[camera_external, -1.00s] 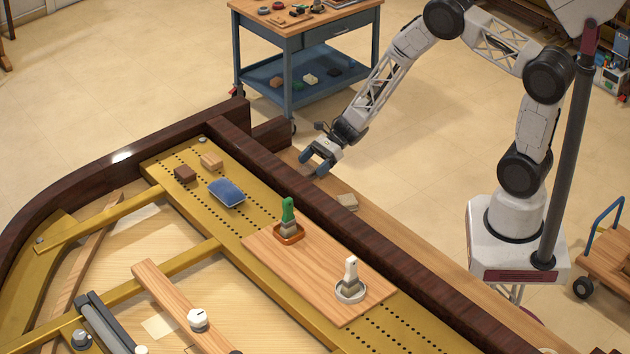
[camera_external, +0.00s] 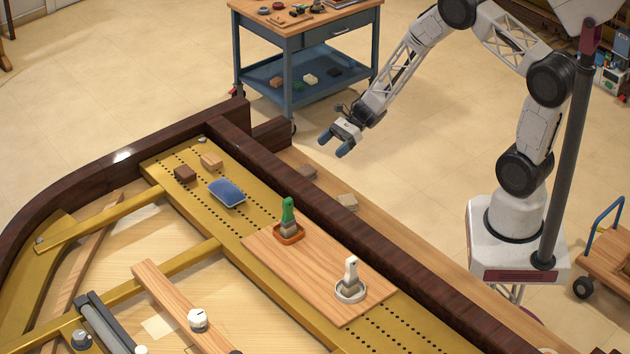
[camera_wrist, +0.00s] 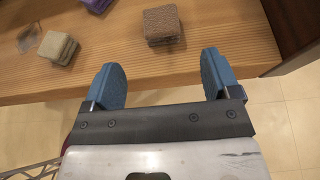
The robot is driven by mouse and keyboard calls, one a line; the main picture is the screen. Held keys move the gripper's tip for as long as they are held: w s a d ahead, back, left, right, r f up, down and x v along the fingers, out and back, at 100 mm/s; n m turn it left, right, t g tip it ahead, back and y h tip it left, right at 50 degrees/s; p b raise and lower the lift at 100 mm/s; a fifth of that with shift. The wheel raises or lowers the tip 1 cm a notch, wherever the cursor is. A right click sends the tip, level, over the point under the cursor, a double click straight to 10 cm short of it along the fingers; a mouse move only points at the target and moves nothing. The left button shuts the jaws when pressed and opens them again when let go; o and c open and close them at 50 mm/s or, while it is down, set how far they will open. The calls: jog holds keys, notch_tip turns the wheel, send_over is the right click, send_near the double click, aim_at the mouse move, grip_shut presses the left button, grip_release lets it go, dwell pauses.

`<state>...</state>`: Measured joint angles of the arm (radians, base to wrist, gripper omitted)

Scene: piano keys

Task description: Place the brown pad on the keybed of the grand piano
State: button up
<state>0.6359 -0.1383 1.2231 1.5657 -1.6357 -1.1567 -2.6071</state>
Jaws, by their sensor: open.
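The brown pad (camera_external: 307,172) lies on the light wooden keybed (camera_external: 400,246), close beside the dark rail. In the wrist view the brown pad (camera_wrist: 162,25) sits flat on the wood, ahead of my fingertips and apart from them. My gripper (camera_external: 335,145) is open and empty, raised above and beyond the keybed's outer edge. Its two blue fingers (camera_wrist: 160,76) stand wide apart in the wrist view. A beige pad (camera_external: 347,202) lies farther along the keybed, and it also shows in the wrist view (camera_wrist: 57,47).
A dark rail (camera_external: 350,210) separates the keybed from the gold plate, which holds a dark brown block (camera_external: 185,173), a tan block (camera_external: 211,161) and a blue cushion (camera_external: 226,192). A purple item (camera_wrist: 97,4) shows in the wrist view. A blue cart (camera_external: 290,60) stands behind.

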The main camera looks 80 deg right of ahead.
dwell(0.5)
jog(key=w+a+r+m+t+h, duration=0.1)
jog(key=w+r+m+h, duration=0.2)
jog(key=r+m, duration=0.4)
jog(key=w+a+r+m+t+h, duration=0.1)
jog(key=w+r+m+h, duration=0.25)
jog(key=r, duration=0.55)
jog(key=s+a+r+m+g+h, duration=0.1)
jog(key=s+a+r+m+h, duration=0.15)
jog(key=r+m, duration=0.35)
jog(key=s+a+r+m+h, duration=0.2)
jog(key=s+r+m+h, duration=0.1)
jog(key=r+m, duration=0.35)
jog(key=s+a+r+m+g, duration=0.2)
jog(key=s+a+m, duration=0.4)
jog(key=s, duration=0.4)
jog(key=s+a+r+m+g+y, duration=0.1)
jog(key=s+a+r+m+g, duration=0.2)
jog(key=s+a+m, duration=0.3)
jog(key=s+a+r+m+g+y, duration=0.1)
jog(key=s+a+r+m+g, duration=0.1)
jog(key=s+a+m, duration=0.4)
jog(key=s+m+g, duration=0.1)
jog(key=s+m, duration=0.3)
jog(key=s, duration=0.6)
jog(key=shift+s+r, duration=0.15)
jog(key=shift+r, duration=0.15)
